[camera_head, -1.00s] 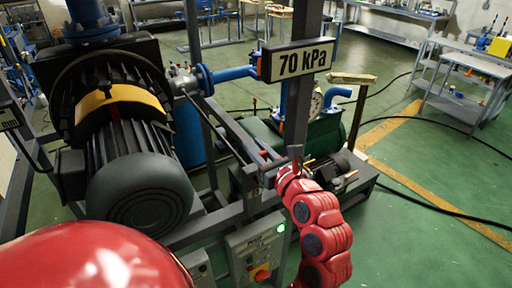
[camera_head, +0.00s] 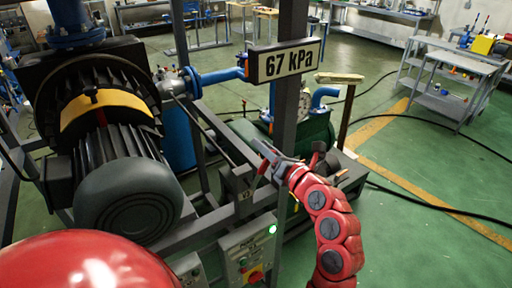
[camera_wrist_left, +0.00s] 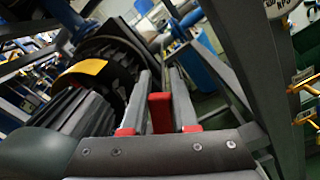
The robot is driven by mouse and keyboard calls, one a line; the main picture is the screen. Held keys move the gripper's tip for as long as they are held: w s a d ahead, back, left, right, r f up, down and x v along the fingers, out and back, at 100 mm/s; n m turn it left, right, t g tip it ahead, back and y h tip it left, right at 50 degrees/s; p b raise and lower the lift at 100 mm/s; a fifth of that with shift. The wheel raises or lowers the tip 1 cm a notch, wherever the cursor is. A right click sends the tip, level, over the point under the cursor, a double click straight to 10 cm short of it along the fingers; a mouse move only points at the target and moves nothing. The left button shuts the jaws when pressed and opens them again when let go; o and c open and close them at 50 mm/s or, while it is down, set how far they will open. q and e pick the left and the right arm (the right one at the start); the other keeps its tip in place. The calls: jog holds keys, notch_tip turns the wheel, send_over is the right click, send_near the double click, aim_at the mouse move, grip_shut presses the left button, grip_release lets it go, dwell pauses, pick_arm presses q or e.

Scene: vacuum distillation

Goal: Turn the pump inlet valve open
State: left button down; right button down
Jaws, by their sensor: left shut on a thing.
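I take this handle to be the pump inlet valve's. In the head view only a small red bit of it (camera_head: 263,167) shows at the fingers. The valve body is hidden or too small to make out. My right gripper is not in view.
A large black motor (camera_head: 128,195) stands at left. A control box (camera_head: 247,250) with a lit green light is below. Blue pipe (camera_head: 217,75) runs behind. Green floor at right is mostly clear.

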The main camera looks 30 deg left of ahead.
pick_arm(q)
jog(key=w+d+f+m, duration=0.1)
jog(key=w+f+m, duration=0.3)
jog(key=f+m, duration=0.4)
jog(key=shift+w+d+m+p, duration=0.25)
jog(key=shift+d+m+p, duration=0.2)
jog(key=shift+m, duration=0.85)
jog(key=shift+f, duration=0.1)
jog(key=c, duration=0.7)
grip_release()
